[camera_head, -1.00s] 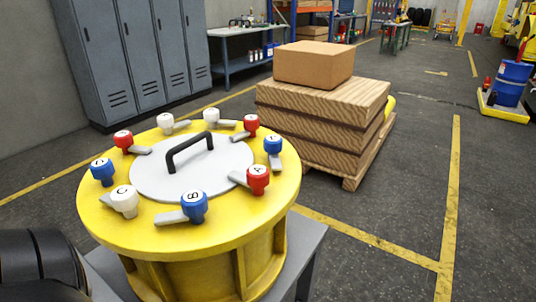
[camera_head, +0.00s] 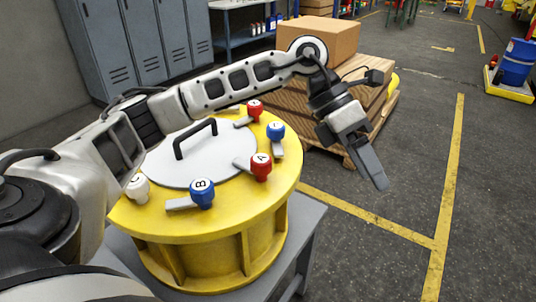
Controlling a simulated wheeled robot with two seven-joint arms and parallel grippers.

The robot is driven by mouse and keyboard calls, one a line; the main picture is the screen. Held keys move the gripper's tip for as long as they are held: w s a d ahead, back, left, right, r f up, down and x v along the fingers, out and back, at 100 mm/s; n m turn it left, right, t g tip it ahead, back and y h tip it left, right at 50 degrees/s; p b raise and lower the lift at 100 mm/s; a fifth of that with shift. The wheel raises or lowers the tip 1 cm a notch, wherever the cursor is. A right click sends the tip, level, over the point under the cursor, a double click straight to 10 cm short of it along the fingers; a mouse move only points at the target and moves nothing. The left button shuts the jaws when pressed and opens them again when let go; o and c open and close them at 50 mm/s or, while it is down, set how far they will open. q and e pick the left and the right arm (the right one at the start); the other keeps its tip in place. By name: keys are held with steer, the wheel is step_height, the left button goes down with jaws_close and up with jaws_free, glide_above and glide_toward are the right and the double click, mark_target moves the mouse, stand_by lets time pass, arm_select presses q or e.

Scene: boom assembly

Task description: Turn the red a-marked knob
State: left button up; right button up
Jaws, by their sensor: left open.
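The red A-marked knob (camera_head: 261,167) stands on the right part of the yellow drum's top (camera_head: 235,220), with a grey lever pointing left from it. My left arm reaches in from the left across the drum's far side. My left gripper (camera_head: 376,174) is open and empty, to the right of the red knob, past the drum's edge and apart from it. My right gripper is not in view.
A blue B-marked knob (camera_head: 202,193), a blue knob (camera_head: 275,131) and another red knob (camera_head: 254,110) stand around the grey lid (camera_head: 200,168) with its black handle (camera_head: 193,137). My arm hides several knobs. A wooden crate stack (camera_head: 300,110) stands behind. Open floor lies right.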

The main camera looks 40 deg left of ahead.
arm_select(q)
steer(key=a+r+n+y, duration=0.1)
steer(key=a+r+y, duration=0.25)
steer(key=a, duration=0.75)
steer(key=a+r+n+y, duration=0.1)
steer(key=a+r+y, duration=0.3)
steer(key=a, duration=0.6)
steer(key=y+b, duration=0.1)
steer(key=b, duration=0.2)
glide_above(261, 158)
step_height(261, 158, down, 6)
steer(key=shift+n, duration=0.3)
step_height(261, 158, down, 9)
steer(key=shift+r, duration=0.1)
steer(key=shift+f, duration=0.8)
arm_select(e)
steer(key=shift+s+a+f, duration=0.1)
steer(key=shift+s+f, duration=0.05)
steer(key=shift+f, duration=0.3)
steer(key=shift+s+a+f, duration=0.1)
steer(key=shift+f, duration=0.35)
arm_select(q)
steer(key=shift+c, duration=0.2)
steer(key=c, duration=0.9)
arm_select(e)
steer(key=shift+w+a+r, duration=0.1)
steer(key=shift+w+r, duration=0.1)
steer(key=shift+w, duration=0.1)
